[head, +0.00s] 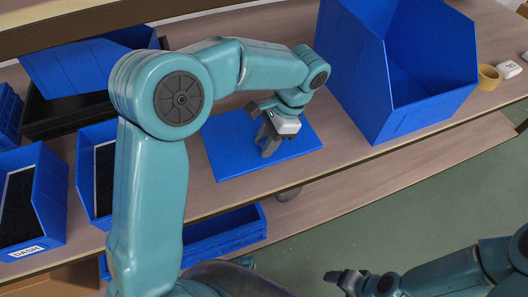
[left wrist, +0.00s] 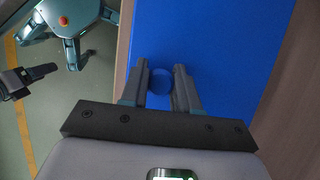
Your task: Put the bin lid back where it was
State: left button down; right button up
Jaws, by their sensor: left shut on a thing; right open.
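The bin lid (head: 225,155) is a flat blue panel lying level on or just over the wooden shelf, left of the large open blue bin (head: 360,75). I cannot tell whether it touches the shelf. My left gripper (head: 268,152) points down at the lid's middle. In the left wrist view the lid (left wrist: 215,45) fills the centre, and its round blue knob (left wrist: 161,82) sits between the fingers of my left gripper (left wrist: 163,84), which is shut on it. My right gripper (head: 345,280) is open and empty, low over the floor at the bottom.
Smaller blue bins, one labelled DASH (head: 45,225), stand on the left of the shelf (head: 355,155). A tan cup (head: 488,77) and a small white box (head: 508,69) are right of the large bin. A shelf board (head: 100,30) crosses the top left.

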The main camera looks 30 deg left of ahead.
pick_arm(q)
notch_tip(320, 180, down, 6)
jog(key=shift+f+b, duration=0.25)
jog(key=shift+b, duration=0.4)
jog(key=shift+s+r, duration=0.1)
jog(key=c, duration=0.8)
grip_release()
jog(key=shift+f, duration=0.2)
jog(key=shift+r, duration=0.25)
jog(key=p+v, duration=0.3)
jog(key=v, duration=0.9)
jog(key=shift+f, duration=0.1)
